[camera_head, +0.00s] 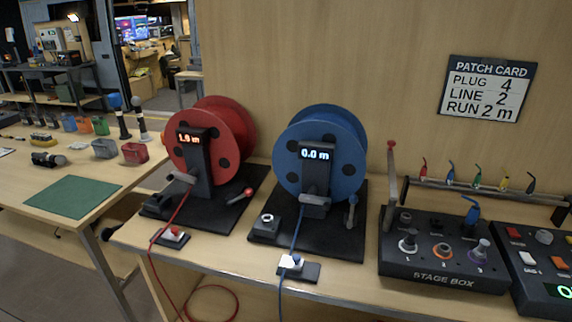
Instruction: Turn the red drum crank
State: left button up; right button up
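The red drum (235,130) stands on a black base plate (222,215) on the bench, left of centre. The display (190,138) on its dark post reads 1.9 m. A short grey lever with a red ball knob (247,191) sits low at the right front of the red drum; it looks like the crank, lying tilted to the right. A red cable (178,212) runs from the drum's front, past a small block with a white and red plug (172,234), and down over the bench edge. Neither of my grippers shows in the head view.
Right of it, a blue drum (345,130) reads 0.0 m and has a blue-knobbed lever (351,212). A patch card (487,88) reads plug 4, line 2, run 2 m. A side table with a green mat (75,198) is left.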

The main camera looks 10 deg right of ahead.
aim_at(191, 178)
jog(key=i+j+z, duration=0.2)
jog(key=j+z, duration=0.25)
jog(key=i+j+z, duration=0.15)
jog(key=j+z, duration=1.55)
jog(key=j, duration=0.15)
